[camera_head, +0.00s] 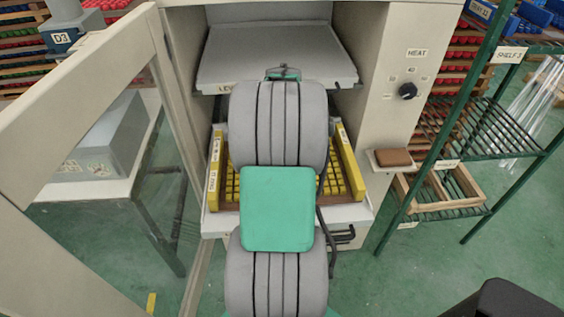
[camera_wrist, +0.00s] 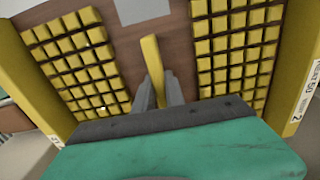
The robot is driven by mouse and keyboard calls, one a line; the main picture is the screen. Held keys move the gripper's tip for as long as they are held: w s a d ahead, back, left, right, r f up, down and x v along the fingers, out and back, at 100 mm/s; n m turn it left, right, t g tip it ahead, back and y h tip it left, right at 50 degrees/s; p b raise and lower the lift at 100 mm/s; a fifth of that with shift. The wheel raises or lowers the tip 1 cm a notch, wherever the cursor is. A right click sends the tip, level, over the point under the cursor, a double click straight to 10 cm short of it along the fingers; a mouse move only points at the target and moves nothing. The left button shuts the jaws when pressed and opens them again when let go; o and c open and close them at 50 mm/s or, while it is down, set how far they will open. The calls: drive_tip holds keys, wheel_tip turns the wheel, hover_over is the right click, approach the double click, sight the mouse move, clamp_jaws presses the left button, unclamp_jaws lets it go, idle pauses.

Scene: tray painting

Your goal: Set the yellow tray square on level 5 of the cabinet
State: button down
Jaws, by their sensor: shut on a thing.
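The yellow tray (camera_head: 348,163) holds rows of small yellow blocks and sits in the cabinet (camera_head: 372,70) opening, over a pale pulled-out shelf (camera_head: 355,214). My arm covers its middle, so I cannot tell how squarely it rests or which level this is. In the wrist view the tray's side wall (camera_wrist: 303,60) bears a label, and the blocks stand in two groups on a brown base. My gripper (camera_wrist: 159,92) is shut on the tray's upright yellow handle (camera_wrist: 153,62) between the groups. The head view hides my gripper behind the arm.
An upper shelf (camera_head: 270,60) of the cabinet juts out just above the tray. The glazed door (camera_head: 95,115) stands open at left. At right are a heat knob (camera_head: 407,91), a brown block (camera_head: 393,157) on a small ledge, and a green rack (camera_head: 463,100).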

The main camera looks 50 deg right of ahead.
drive_tip(key=shift+w+f, duration=0.1)
drive_tip(key=shift+f, duration=0.25)
drive_tip(key=shift+f, duration=0.15)
drive_tip(key=c, duration=1.4)
unclamp_jaws()
drive_tip(key=shift+f, duration=0.1)
